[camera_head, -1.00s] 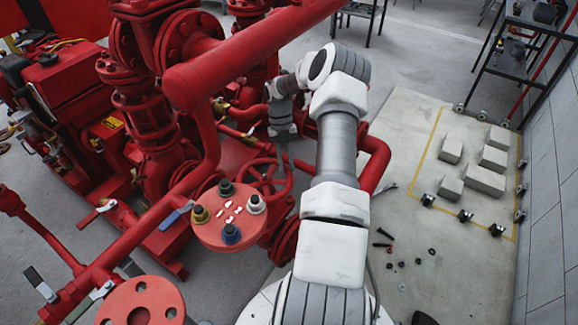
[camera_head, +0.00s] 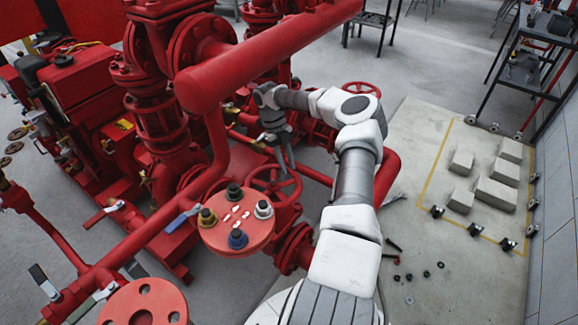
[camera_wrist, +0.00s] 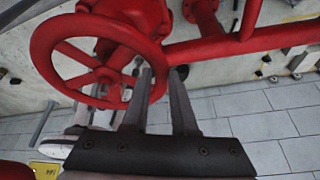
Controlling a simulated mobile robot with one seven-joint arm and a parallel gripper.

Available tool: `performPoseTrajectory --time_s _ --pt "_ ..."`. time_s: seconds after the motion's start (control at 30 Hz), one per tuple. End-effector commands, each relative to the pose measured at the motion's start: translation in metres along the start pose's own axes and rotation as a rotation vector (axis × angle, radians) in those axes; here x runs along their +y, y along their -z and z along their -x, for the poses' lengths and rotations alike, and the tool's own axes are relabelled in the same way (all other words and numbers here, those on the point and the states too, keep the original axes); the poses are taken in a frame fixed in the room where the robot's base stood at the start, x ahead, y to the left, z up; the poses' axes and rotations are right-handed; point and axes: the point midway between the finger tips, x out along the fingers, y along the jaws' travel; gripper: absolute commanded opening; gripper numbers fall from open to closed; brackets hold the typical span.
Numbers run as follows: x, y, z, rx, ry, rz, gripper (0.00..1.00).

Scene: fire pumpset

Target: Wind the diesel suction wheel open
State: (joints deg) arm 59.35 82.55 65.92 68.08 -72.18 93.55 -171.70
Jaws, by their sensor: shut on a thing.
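A red spoked handwheel (camera_head: 296,186) stands beside the round red flange plate in the head view. In the wrist view the wheel (camera_wrist: 42,48) fills the upper left, its spokes and hub clear. My gripper (camera_head: 289,165) reaches down to the wheel's far side in the head view. In the wrist view my gripper's (camera_wrist: 161,72) two fingers straddle the right part of the rim and are shut on it. The exact contact is partly hidden by the fingers. I cannot tell how far the wheel is turned.
A thick red pipe (camera_head: 262,55) crosses above and left of my arm. A red flange plate (camera_head: 220,232) with coloured fittings lies near the wheel. Another red handwheel (camera_head: 378,91) shows behind my arm. Loose bolts and grey blocks (camera_head: 496,194) lie on the pale floor slab at right.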

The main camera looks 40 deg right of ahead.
Motion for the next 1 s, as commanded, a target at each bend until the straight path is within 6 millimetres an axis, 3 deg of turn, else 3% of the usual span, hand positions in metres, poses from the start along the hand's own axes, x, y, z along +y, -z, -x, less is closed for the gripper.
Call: performPoseTrajectory --time_s 0.7,0.73,0.8,0.87,1.0 --pt "-0.0004 -0.0047 0.0008 -0.01 0.02 0.029 0.0" --pt "-0.0004 -0.0047 0.0008 -0.01 0.02 0.029 0.31" --pt "-0.0002 -0.0044 0.0007 -0.008 0.02 0.03 0.43" --pt "0.0001 -0.0041 0.0007 -0.007 0.019 0.031 0.54" --pt "0.0006 -0.0036 0.0009 -0.005 0.018 0.032 0.55"
